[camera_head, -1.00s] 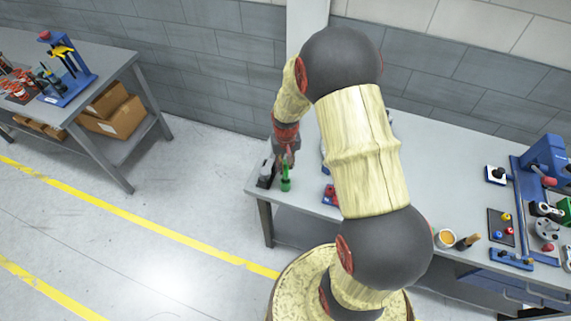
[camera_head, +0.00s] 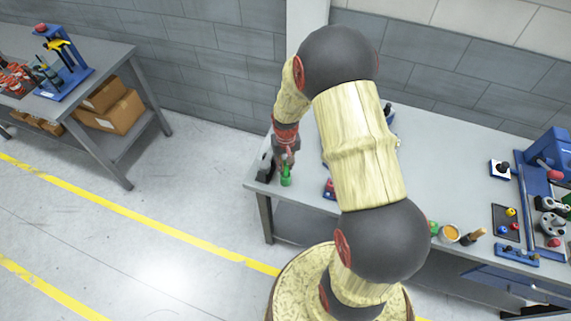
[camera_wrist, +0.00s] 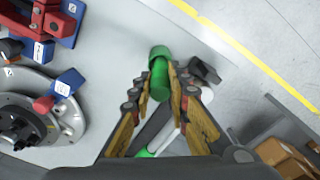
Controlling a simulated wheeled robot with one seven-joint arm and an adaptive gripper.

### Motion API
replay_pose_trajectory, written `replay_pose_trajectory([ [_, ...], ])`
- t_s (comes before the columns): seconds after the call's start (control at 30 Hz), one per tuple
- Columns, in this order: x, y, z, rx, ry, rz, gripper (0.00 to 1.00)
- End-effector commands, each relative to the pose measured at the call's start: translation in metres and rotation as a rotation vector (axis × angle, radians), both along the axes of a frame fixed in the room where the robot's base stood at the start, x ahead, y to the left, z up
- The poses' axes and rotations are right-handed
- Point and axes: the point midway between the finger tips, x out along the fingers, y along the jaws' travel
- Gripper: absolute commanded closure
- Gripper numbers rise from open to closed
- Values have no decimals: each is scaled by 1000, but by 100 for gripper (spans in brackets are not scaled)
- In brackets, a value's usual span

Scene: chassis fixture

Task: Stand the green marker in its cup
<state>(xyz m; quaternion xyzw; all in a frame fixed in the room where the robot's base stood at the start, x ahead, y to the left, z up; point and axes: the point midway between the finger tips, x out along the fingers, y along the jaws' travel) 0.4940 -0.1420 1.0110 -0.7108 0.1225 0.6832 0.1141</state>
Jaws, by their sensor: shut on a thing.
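A small green cup (camera_head: 286,181) stands near the left front corner of the workbench; its wider green rim (camera_wrist: 159,53) shows beyond my fingertips in the wrist view. My gripper (camera_wrist: 166,80) is shut on the green marker (camera_wrist: 161,82), whose green part lies between the fingertips and lines up with the cup. Whether its lower end is inside the cup I cannot tell. A white length with a green end shows between the fingers, partly covered. In the head view my gripper (camera_head: 286,158) is just above the cup and hides most of the marker.
A dark object (camera_head: 266,166) stands close left of the cup. A round metal fixture (camera_wrist: 30,122) and red-blue parts (camera_wrist: 52,20) lie to the wrist view's left. An orange-topped cup (camera_head: 450,233) and blue fixtures are farther right. The bench edge is near.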

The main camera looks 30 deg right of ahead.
Motion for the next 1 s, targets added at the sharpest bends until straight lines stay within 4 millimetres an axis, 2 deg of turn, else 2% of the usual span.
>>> replay_pose_trajectory([
  [0.27, 0, 0, -3, 0, -1, 0, 100],
  [0.3, 0, 0, -3, 0, -1, 0, 82],
  [0.67, 0, 0, -3, 0, 0, 0, 62],
  [1.0, 0, 0, -1, 0, 0, 0, 61],
])
